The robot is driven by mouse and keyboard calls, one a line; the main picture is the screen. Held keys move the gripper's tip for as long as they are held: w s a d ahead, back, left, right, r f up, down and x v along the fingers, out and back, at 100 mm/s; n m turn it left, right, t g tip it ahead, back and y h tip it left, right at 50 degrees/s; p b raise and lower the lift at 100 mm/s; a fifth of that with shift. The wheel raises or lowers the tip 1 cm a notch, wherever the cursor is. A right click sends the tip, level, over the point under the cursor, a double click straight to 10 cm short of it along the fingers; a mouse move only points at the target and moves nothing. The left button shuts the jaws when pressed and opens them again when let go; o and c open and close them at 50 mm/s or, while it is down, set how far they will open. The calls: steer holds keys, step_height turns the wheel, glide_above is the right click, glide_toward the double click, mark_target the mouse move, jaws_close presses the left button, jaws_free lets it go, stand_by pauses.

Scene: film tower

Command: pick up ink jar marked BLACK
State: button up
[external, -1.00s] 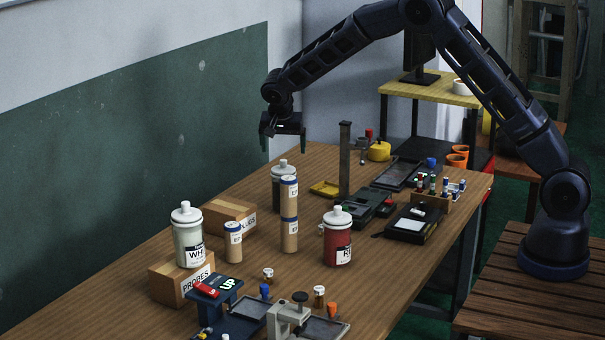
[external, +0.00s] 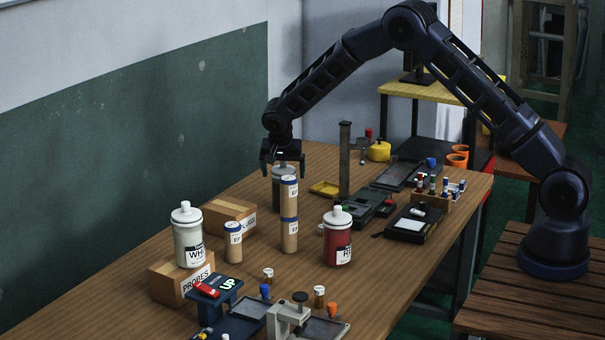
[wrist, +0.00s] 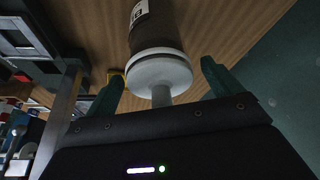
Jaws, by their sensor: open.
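The dark ink jar with a white lid (external: 279,192) stands on the table, partly hidden behind a stacked pair of cardboard tubes. In the wrist view the jar (wrist: 155,35) shows its white lid and knob toward me, with part of a label reading "B". My gripper (external: 283,171) is open above the jar, its fingers around the top of the jar. In the wrist view the two fingers of my gripper (wrist: 162,82) are on either side of the lid knob, apart from it.
Tall tubes (external: 289,215) stand right in front of the jar. A grey post (external: 345,160) and yellow tray (external: 325,188) are to its right. A white jar (external: 187,240), red jar (external: 338,240) and cardboard boxes (external: 229,212) stand nearer the camera.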

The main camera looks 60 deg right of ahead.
steer(key=shift+w+f, duration=0.1)
steer(key=shift+f, duration=0.15)
steer(key=shift+d, duration=0.1)
steer(key=c, duration=1.7)
steer(key=shift+r, duration=0.1)
steer(key=shift+c, duration=0.2)
